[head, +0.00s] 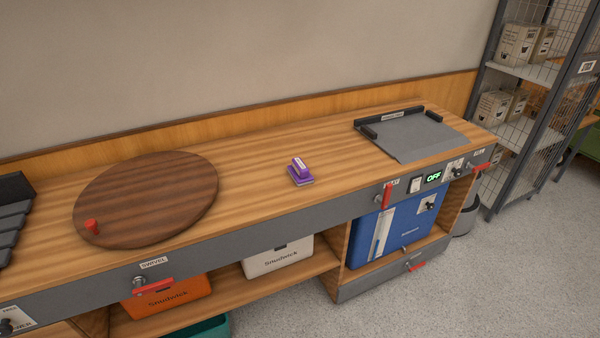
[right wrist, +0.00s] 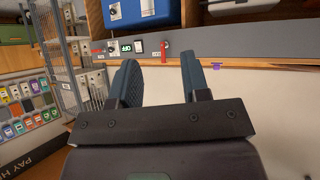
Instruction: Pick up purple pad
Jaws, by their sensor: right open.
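The purple pad (head: 301,178) is a small purple block with a raised handle and a white label. It stands on the wooden counter (head: 255,185), between the round board and the grey mat in the head view. A small purple bit that looks like the pad (right wrist: 216,66) shows at the counter edge in the right wrist view, which is upside down. My right gripper (right wrist: 158,65) is open, with nothing between its fingers, and is apart from the pad. Neither gripper shows in the head view, and my left gripper is not seen.
A round wooden board (head: 150,197) with a red knob (head: 92,226) lies left of the pad. A dark-edged grey mat (head: 420,137) lies to the right. Red handles (head: 387,196) stick out from the counter front. Bins and a blue box (head: 390,231) sit below.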

